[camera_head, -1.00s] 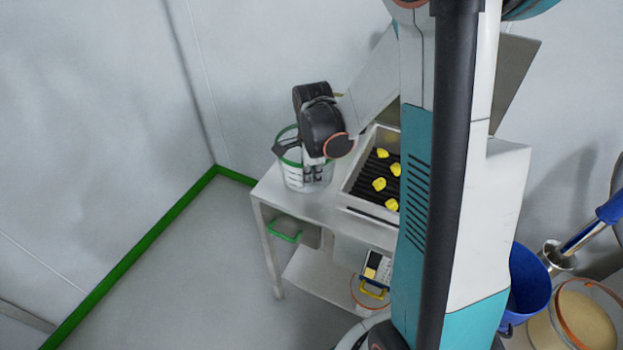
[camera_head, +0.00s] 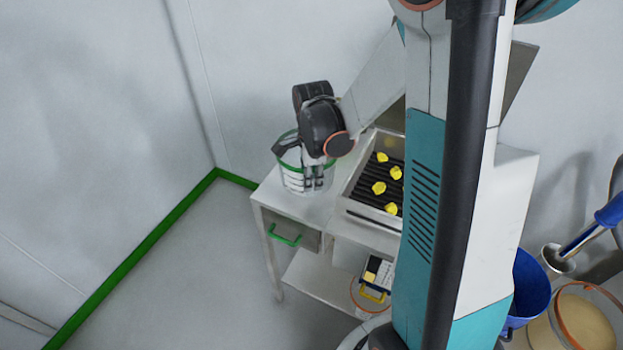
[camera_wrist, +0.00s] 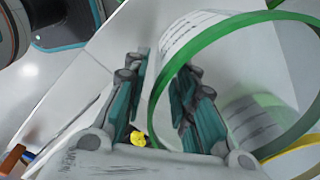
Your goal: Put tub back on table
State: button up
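The tub (camera_head: 293,183) is a pale bucket with a green rim and printed label. It stands upright on the left end of the white table (camera_head: 268,196). In the wrist view the tub's green rim (camera_wrist: 158,105) runs between my fingers. My gripper (camera_head: 314,182) is over the tub and points down at its near right side. In the wrist view my gripper (camera_wrist: 163,68) is open, with one finger outside the tub wall and the other inside. A gap shows between the fingertips. Contact with the wall cannot be told.
A tray with dark bars (camera_head: 361,207) and several yellow pieces (camera_head: 379,188) is right of the tub. A green-handled drawer (camera_head: 310,238) is below the tabletop. A blue bucket (camera_head: 531,285) and an orange-rimmed container (camera_head: 578,325) stand at the right. The left floor is clear.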

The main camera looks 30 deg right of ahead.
notch_tip(320, 180, up, 11)
jog(key=p, duration=0.3)
jog(key=shift+s+f, duration=0.2)
jog(key=shift+s, duration=0.15)
